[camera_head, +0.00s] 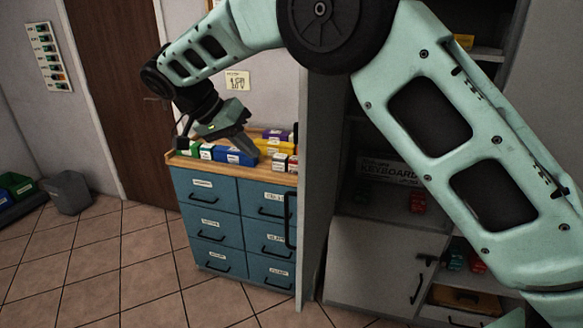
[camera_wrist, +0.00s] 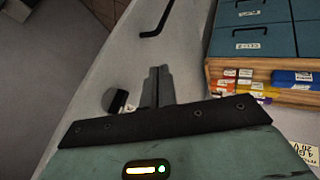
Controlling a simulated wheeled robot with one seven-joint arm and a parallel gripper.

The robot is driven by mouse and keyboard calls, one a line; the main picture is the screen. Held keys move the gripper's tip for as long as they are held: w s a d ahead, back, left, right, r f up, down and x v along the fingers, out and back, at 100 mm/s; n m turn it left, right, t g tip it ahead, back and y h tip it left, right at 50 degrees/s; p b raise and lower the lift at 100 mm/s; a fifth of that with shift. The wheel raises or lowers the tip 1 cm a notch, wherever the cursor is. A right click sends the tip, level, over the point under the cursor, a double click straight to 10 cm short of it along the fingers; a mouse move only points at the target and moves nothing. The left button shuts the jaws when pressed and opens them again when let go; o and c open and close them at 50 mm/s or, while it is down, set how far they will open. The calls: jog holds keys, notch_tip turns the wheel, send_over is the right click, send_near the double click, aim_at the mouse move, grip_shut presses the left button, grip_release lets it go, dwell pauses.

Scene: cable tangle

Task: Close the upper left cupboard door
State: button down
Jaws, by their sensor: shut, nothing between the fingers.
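The upper left cupboard door (camera_head: 318,190) stands open, a tall grey panel seen nearly edge-on in the head view. Its dark bar handle (camera_head: 287,215) shows on the left side. In the wrist view the grey door face (camera_wrist: 110,65) spreads in front of my gripper, with the black handle (camera_wrist: 157,20) at the top. My gripper (camera_head: 254,151) is on the left, outer side of the door, above the drawer unit's top. Its fingers (camera_wrist: 158,72) are shut together and empty, pointing toward the door. I cannot tell whether the tips touch it.
A blue drawer unit (camera_head: 238,232) with a wooden top carrying several small boxes (camera_head: 235,155) stands left of the door. The open cupboard shows a keyboard box (camera_head: 390,172) on a shelf. A grey lower door (camera_head: 380,262) is below. Tiled floor (camera_head: 120,265) is clear at left.

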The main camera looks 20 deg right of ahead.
jog(key=p, duration=0.3)
send_near(293, 193)
notch_tip(293, 193, down, 3)
jog(key=w+d, duration=0.3)
jog(key=shift+s+d+f+p, duration=0.1)
jog(key=shift+s+d+p, duration=0.95)
jog(key=shift+p, duration=0.1)
jog(key=shift+s+d+f, duration=0.25)
jog(key=shift+s+d, duration=0.1)
jog(key=shift+d, duration=0.05)
